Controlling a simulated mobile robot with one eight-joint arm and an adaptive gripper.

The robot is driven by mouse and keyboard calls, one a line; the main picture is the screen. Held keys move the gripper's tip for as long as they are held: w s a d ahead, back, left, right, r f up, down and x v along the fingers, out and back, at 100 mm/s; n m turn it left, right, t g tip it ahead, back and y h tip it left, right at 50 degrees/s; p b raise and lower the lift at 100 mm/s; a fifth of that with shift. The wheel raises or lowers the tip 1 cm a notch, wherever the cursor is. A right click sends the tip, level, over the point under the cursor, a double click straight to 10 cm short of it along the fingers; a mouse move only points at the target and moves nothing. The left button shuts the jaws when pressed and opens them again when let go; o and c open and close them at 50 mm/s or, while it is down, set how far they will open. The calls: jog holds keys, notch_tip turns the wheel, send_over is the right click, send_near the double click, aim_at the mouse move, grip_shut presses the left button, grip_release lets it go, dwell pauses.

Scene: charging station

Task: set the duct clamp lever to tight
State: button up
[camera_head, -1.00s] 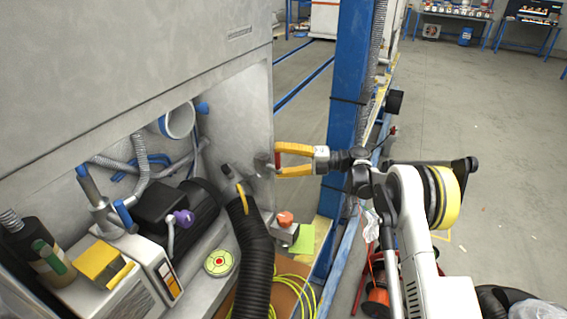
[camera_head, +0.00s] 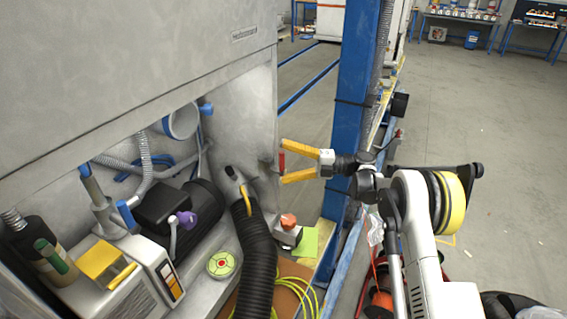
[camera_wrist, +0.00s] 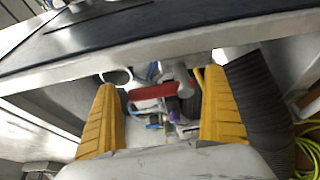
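My gripper (camera_head: 284,162) is open, with its two yellow fingers apart beside the right edge of the grey cabinet's side wall. A short red handle (camera_head: 281,161) with a grey mount lies between or just beyond the fingertips. In the wrist view the red handle (camera_wrist: 152,91) lies crosswise between the fingers, with a grey knuckle at its right end. I see no clear contact with it. A black corrugated duct (camera_head: 254,250) rises to a grey end with a yellow lever-like strip (camera_head: 246,201). I cannot tell whether the red handle or the yellow strip is the duct clamp lever.
A blue post (camera_head: 355,120) stands close behind my gripper. The cabinet wall (camera_head: 245,120) is to its left. Below are an orange-red knob (camera_head: 288,220), a green-and-red disc (camera_head: 221,264) and yellow cable (camera_head: 296,285). Open floor lies to the right.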

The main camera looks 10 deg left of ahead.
jog(key=d, duration=1.2)
jog(key=shift+w, duration=0.3)
